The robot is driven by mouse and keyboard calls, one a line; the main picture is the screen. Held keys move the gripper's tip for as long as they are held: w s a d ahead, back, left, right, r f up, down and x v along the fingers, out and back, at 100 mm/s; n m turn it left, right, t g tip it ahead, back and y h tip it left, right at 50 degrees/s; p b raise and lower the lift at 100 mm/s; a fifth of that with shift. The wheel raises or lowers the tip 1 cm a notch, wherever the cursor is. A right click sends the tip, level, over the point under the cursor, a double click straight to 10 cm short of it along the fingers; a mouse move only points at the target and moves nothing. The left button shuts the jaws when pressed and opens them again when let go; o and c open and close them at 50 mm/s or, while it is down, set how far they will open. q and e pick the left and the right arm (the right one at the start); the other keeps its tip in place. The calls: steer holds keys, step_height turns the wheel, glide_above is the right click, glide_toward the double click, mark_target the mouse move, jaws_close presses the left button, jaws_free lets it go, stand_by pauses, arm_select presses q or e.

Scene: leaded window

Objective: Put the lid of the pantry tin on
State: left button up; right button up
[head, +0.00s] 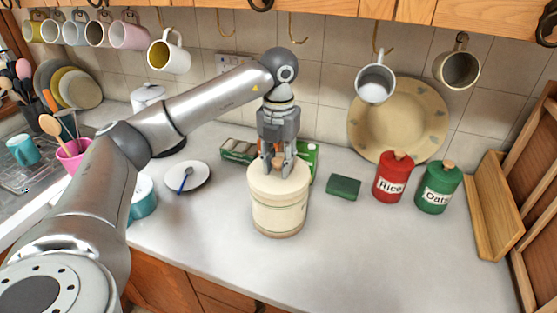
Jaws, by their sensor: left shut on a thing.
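The cream pantry tin (280,217) stands upright on the worktop, near the middle of the head view. Its cream lid (260,181) is at the top of the tin, level and roughly lined up with it. I cannot tell whether the lid is fully seated or slightly raised. My left gripper (277,168) points down from above and is shut on the lid's knob, which the fingers mostly hide. My right gripper is not in view.
Green boxes (238,151) lie behind the tin. A green sponge (344,187), a red Rice canister (393,177) and a green Oats canister (437,188) stand to the right. A white saucer (202,178) lies left. The front worktop (365,255) is clear. Mugs hang above.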

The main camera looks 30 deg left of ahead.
mark_target(279, 161)
arm_select(q)
steer(key=o, duration=1)
steer(key=shift+f, duration=0.1)
steer(key=shift+o, duration=0.2)
step_height(279, 161, up, 12)
steer(key=shift+p, duration=0.35)
